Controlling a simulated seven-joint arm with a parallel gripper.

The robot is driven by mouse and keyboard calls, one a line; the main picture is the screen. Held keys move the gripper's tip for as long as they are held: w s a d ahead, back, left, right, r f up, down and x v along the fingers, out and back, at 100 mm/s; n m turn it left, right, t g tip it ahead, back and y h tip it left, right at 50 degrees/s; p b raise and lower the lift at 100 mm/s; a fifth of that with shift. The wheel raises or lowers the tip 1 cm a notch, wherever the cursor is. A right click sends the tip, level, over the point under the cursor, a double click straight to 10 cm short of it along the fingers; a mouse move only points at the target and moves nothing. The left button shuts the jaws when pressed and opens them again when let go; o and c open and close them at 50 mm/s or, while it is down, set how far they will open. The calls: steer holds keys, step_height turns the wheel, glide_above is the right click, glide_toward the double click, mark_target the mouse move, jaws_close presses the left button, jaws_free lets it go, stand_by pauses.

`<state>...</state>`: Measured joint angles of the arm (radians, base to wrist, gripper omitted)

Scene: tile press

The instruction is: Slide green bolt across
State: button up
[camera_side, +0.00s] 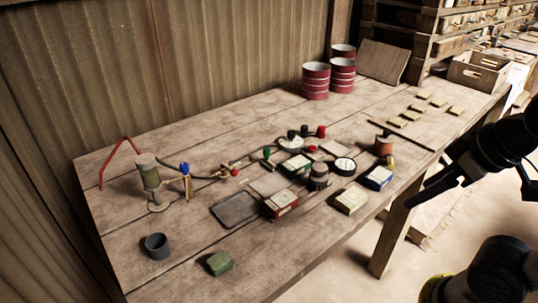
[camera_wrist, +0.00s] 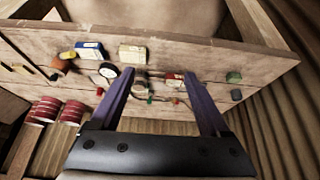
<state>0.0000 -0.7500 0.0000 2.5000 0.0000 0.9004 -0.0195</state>
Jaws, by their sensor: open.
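A small green-topped piece (camera_side: 267,153), which looks like the green bolt, stands near the middle of the bench in the side view. A small green spot between my fingers in the wrist view (camera_wrist: 150,99) may be the same piece. It is too small to tell how it is mounted or which way it slides. My gripper (camera_side: 424,190) is off the right front edge of the bench, well apart from the green piece. In the wrist view my gripper (camera_wrist: 158,73) has its two fingers spread, with nothing between them.
Around the green piece are a red knob (camera_side: 235,172), a blue-topped piece (camera_side: 185,168), a red box (camera_side: 281,204), a cream box (camera_side: 351,201) and a dark tray (camera_side: 236,208). A green block (camera_side: 219,263) and grey cup (camera_side: 157,246) sit front left. Red-banded cans (camera_side: 316,82) stand behind.

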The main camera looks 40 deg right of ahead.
steer(key=shift+s+n, duration=0.1)
steer(key=shift+n, duration=0.3)
steer(key=shift+c, duration=1.2)
steer(key=r, duration=0.1)
steer(key=w+r+n, duration=0.1)
steer(key=w+a+r+n, duration=0.1)
steer(key=r, duration=0.1)
steer(key=shift+t, duration=0.3)
steer(key=w+r+n+y, duration=0.1)
steer(key=w+r+n, duration=0.2)
steer(key=w+r, duration=0.35)
steer(key=w+r+n+y, duration=0.15)
steer(key=w+r, duration=0.25)
steer(key=w, duration=0.6)
steer(key=n+g, duration=0.2)
steer(key=g, duration=0.1)
glide_above(267, 149)
steer(key=s+d, duration=0.4)
step_height(267, 149, down, 18)
steer(key=f, duration=0.1)
steer(key=shift+m+y, duration=0.25)
steer(key=shift+y, duration=0.1)
steer(key=x, duration=1.2)
steer(key=shift+w+a+f, duration=0.1)
steer(key=shift+w+f, duration=0.15)
